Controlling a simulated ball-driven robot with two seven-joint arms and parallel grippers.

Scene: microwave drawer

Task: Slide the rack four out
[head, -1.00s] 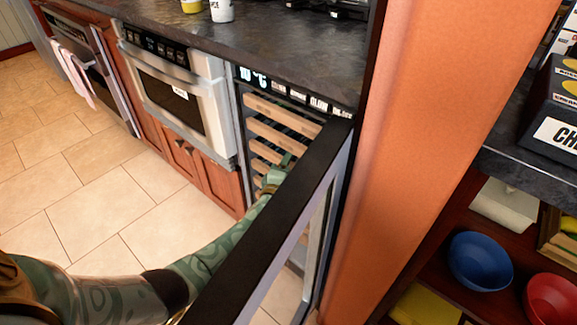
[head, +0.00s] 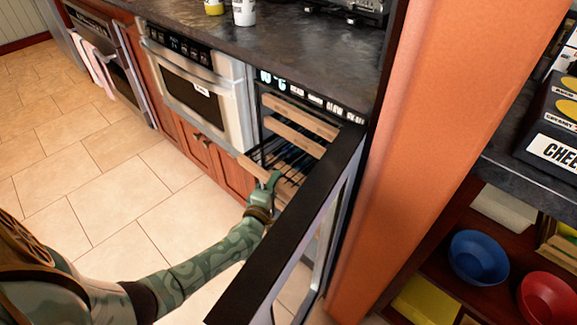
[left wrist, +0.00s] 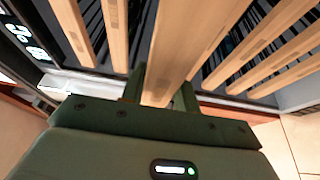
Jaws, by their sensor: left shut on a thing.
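A wine cooler (head: 262,110) with wooden-fronted racks stands open. Its top racks, such as the upper rack (head: 300,117), sit inside. A lower rack (head: 250,165) sticks out of the cooler, with dark wires showing behind its wooden front. My left gripper (head: 272,182) is at this front. In the left wrist view my left gripper (left wrist: 160,92) has one finger on each side of the pale wooden rack front (left wrist: 182,45) and is shut on it. Which rack number this is, I cannot tell; lower racks are partly hidden by the door and my arm. My right gripper is not in view.
The open black-framed cooler door (head: 290,240) stands close to the right of my left arm. An oven (head: 200,90) and cabinet doors (head: 215,155) lie to the left. An orange wall panel (head: 425,130) is at right. The tiled floor (head: 110,200) is clear.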

